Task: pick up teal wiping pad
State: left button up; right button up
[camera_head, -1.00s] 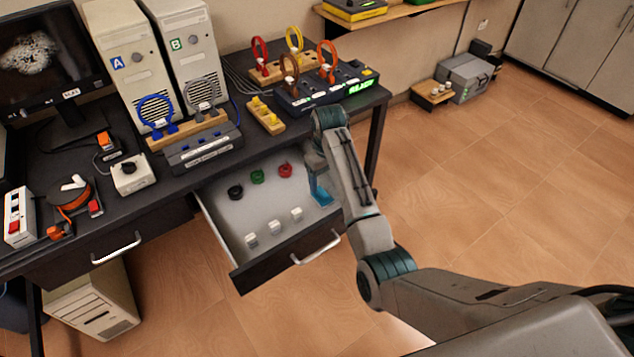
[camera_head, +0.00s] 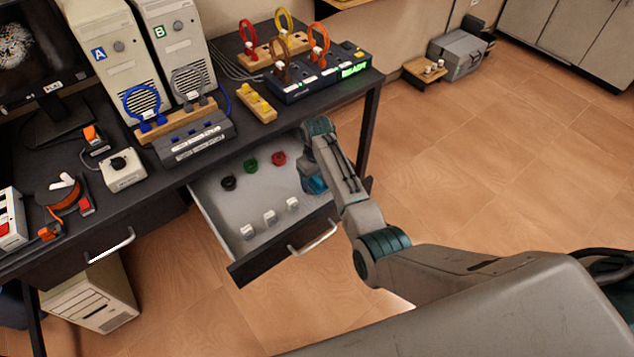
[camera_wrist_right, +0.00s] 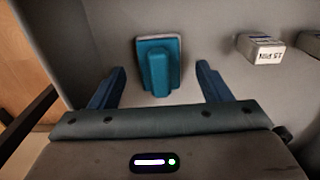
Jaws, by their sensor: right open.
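The teal wiping pad (camera_wrist_right: 157,68) lies on the drawer floor in the right wrist view, a rectangle with a raised block grip and a pale edge. My right gripper (camera_wrist_right: 160,82) is open, its two blue fingers apart on either side of the pad's near end, with nothing held. In the head view my right gripper (camera_head: 314,184) reaches down into the right end of the open drawer, and the arm mostly hides the pad there. My left gripper is in neither current view.
The open drawer (camera_head: 215,208) also holds black, green and red round pieces and several white blocks (camera_head: 269,217). One white block (camera_wrist_right: 260,48) sits right of the pad. The desk top above carries computer towers (camera_head: 118,55) and a panel with coloured loops (camera_head: 320,78).

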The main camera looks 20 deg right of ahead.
aim_at(316, 179)
jog(key=shift+f, duration=0.65)
jog(key=c, duration=1.1)
jog(key=shift+r, duration=0.1)
notch_tip(316, 179, up, 10)
jog(key=shift+f+b, duration=0.1)
jog(key=shift+b, duration=0.3)
jog(key=o, duration=0.4)
jog(key=shift+c, duration=1.4)
jog(key=shift+a, duration=0.15)
